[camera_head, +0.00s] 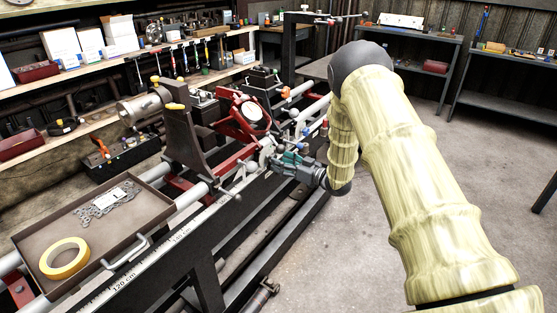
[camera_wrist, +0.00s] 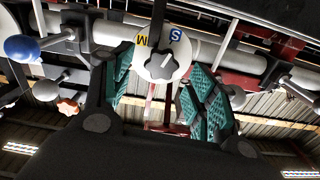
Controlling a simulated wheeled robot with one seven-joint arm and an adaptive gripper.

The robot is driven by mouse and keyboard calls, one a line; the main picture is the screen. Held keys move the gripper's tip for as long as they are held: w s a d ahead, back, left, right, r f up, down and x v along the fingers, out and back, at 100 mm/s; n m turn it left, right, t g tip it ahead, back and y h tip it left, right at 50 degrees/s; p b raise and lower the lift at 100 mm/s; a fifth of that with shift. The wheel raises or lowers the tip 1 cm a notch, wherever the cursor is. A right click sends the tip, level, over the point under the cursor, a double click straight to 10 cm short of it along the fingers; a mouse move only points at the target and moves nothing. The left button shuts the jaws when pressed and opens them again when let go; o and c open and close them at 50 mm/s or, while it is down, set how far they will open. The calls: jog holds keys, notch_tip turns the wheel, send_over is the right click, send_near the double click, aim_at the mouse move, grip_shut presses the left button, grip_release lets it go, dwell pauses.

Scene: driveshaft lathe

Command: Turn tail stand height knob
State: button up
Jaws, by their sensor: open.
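My gripper (camera_head: 284,162) reaches in beside the lathe's front rail, its teal fingers pointing at the lathe. Which control is the tail stand height knob is not marked. In the head view the gripper area is small and the dial knob cannot be made out.
A blue ball knob (camera_wrist: 21,48) and an orange knob (camera_wrist: 68,106) sit left of the fingers. A tray (camera_head: 115,201) with yellow tape (camera_head: 65,258) rests on the lathe's rails. Red handles and clamps crowd behind the gripper. The floor at right is clear.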

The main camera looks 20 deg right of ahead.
jog(key=shift+x, duration=1.15)
jog(key=shift+c, duration=0.2)
jog(key=c, duration=1)
jog(key=shift+o, duration=0.2)
